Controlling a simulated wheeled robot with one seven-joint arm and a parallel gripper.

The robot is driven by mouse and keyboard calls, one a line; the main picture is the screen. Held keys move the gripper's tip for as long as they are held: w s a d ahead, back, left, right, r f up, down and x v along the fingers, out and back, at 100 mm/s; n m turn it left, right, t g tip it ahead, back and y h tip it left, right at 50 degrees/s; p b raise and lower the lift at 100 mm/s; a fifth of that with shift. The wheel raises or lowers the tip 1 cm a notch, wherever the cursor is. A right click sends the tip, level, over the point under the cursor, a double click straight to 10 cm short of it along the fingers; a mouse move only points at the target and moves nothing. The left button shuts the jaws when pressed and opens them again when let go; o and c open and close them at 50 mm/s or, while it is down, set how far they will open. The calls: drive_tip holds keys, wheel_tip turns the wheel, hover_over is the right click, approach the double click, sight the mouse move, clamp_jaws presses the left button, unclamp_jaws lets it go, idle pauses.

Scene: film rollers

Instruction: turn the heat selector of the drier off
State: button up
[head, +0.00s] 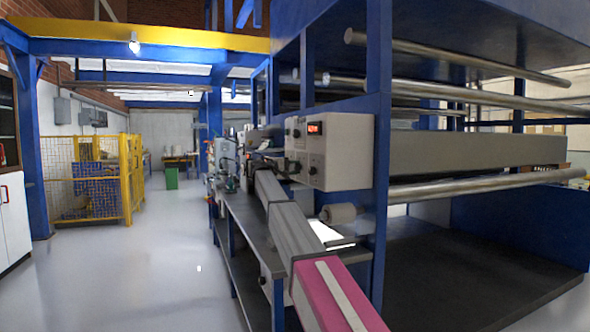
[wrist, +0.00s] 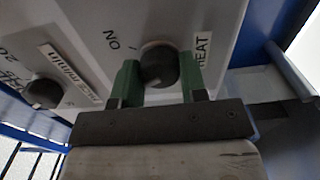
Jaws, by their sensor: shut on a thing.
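The heat selector is a round dark knob (wrist: 158,68) on the light grey face of the control box (wrist: 75,28). A white label reading HEAT is beside it, and ON appears upside down to its upper left. My gripper (wrist: 159,76) has one green finger on each side of the knob and is shut on it. The fingers hide parts of the knob's sides, and I cannot tell which way it points.
A second dark knob (wrist: 45,93) with a speed-like label sits to the left on the same face. A grey bench (head: 240,215) runs below the box. Blue frame posts (head: 378,200) and metal rollers (head: 460,188) stand to the right. The floor (head: 150,265) at left is clear.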

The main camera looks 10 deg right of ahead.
drive_tip(key=shift+n, duration=0.3)
idle(0.4)
drive_tip(key=o, duration=0.9)
drive_tip(key=shift+a, duration=0.15)
drive_tip(key=v, duration=1)
drive_tip(key=shift+s+a, duration=0.1)
drive_tip(key=shift+a, duration=0.2)
